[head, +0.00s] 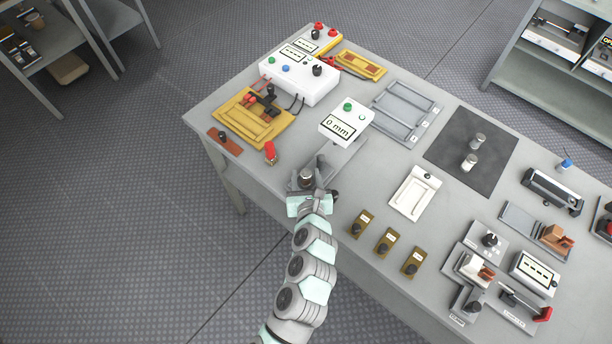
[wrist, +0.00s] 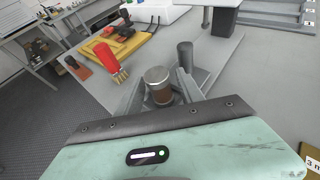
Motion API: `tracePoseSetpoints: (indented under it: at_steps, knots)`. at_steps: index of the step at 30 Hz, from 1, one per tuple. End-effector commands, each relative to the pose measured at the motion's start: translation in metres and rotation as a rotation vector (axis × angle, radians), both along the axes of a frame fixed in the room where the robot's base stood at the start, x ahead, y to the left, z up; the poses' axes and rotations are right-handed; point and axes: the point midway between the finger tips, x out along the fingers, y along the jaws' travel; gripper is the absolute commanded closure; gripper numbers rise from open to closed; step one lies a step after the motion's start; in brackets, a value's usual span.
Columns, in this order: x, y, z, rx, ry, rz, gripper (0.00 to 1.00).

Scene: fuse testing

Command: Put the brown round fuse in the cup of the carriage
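The brown round fuse (wrist: 161,94) has a silver cap and stands upright between my fingers in the wrist view. In the head view it (head: 306,177) shows at the end of my arm. My gripper (wrist: 160,88) has one finger on each side of it and appears shut on it; the fuse's lower end is hidden. The measuring device with the "0 mm" display (head: 346,120) stands just beyond, its grey base and rail reaching toward my gripper. In the wrist view a dark grey post (wrist: 185,55) rises right behind the fuse. I cannot make out the carriage's cup clearly.
A white tray (head: 414,193) and several small brown labelled blocks (head: 361,224) lie to the right. A dark mat (head: 470,145) bears two silver cylinders.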

Motion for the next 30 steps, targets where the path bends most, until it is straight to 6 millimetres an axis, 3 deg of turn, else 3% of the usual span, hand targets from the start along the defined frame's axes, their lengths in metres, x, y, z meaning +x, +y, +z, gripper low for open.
tracePoseSetpoints:
  at_steps: [14,30]
  knots:
    - [-0.008,0.000,0.003,0.001,-0.001,-0.001,0.47]
    - [-0.088,-0.007,0.037,0.001,-0.001,-0.001,0.47]
